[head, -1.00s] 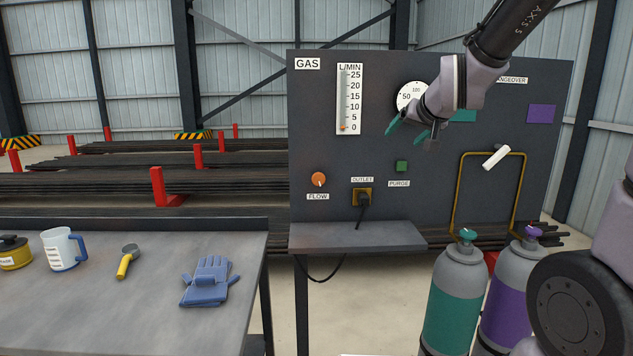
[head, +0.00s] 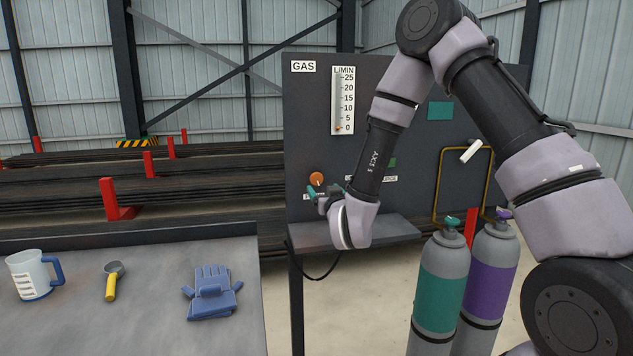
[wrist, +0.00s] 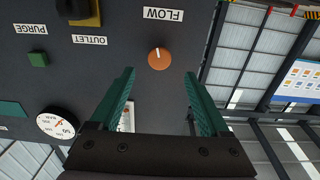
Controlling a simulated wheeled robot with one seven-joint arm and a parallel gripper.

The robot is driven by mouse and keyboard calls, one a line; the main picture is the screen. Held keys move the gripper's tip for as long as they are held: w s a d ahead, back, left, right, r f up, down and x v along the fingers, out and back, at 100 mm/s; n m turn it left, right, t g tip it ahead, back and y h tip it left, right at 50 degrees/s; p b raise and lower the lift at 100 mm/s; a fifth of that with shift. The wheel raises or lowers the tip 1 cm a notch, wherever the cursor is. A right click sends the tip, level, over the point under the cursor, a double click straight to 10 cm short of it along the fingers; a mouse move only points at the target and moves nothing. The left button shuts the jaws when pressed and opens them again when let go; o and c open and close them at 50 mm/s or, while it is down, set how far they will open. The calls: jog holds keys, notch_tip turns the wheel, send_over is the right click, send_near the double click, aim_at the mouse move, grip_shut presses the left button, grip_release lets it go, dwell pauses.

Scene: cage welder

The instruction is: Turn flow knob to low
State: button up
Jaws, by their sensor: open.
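The orange flow knob (head: 316,179) is on the dark gas panel (head: 305,120), below the L/MIN gauge (head: 343,100), whose orange marker sits near 0. My gripper (head: 322,191) is close in front of the knob and just below it in the head view. In the wrist view, which is upside down, the knob (wrist: 159,59) shows a white mark pointing toward the FLOW label (wrist: 163,14). The teal fingers of my gripper (wrist: 160,74) are open and spread to either side of the knob, with their tips just short of it. I see no contact.
The outlet (wrist: 92,12) and green purge button (wrist: 38,59) are beside the knob. A shelf (head: 390,232) juts out below the panel. Gas bottles (head: 440,285) stand at right. The bench (head: 150,310) at left holds a jug, a yellow-handled tool and blue gloves.

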aim_at(317, 180)
jog(key=x, duration=0.9)
jog(key=shift+w, duration=0.4)
grip_shut()
